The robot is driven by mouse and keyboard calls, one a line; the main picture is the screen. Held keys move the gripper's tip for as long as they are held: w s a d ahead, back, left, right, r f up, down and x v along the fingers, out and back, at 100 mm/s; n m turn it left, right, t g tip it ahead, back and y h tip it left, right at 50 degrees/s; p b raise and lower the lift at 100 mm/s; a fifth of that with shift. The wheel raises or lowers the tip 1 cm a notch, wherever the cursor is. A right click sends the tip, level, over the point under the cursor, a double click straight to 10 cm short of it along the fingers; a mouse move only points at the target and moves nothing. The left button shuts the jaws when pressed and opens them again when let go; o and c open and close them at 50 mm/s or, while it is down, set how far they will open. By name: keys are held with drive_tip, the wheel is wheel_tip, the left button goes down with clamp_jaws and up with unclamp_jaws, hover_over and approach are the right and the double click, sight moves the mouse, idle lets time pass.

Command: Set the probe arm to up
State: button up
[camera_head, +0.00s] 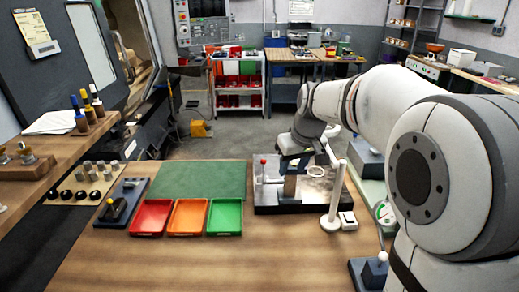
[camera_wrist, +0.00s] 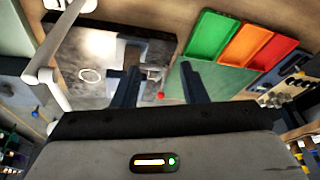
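The fixture (camera_head: 262,205) is a dark-edged base with a shiny metal plate, at the right of the bench in the head view. It also shows in the wrist view (camera_wrist: 98,45). A small red knob (camera_head: 263,161) stands at its left side; in the wrist view the red knob (camera_wrist: 160,96) lies between my fingers in the picture. I take this knob to be on the probe arm, but the arm's shape and position are unclear. My gripper (camera_wrist: 160,68) is open above the fixture, with no object clearly held. Contact with the knob cannot be told.
A white post (camera_head: 333,200) stands close at the fixture's right. Red (camera_head: 151,216), orange (camera_head: 187,216) and green (camera_head: 224,216) trays lie to the left, before a green mat (camera_head: 198,180). The front of the bench (camera_head: 220,262) is clear.

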drive_tip(key=w+a+f+n, duration=0.1)
drive_tip(key=w, duration=0.5)
drive_tip(key=w+a+f+n, duration=0.1)
drive_tip(key=w+a+f, duration=0.1)
drive_tip(key=w, duration=0.4)
drive_tip(key=n+y+p, duration=0.1)
hover_over(263, 161)
drive_tip(key=s+d, duration=0.1)
drive_tip(key=d, duration=0.1)
wheel_tip(263, 161, down, 3)
drive_tip(key=p+x, duration=0.2)
drive_tip(key=x, duration=0.5)
drive_tip(key=shift+a+f+p, duration=0.2)
drive_tip(key=shift+f+p, duration=0.1)
drive_tip(key=shift+f, duration=0.1)
drive_tip(key=shift+c, duration=0.3)
clamp_jaws()
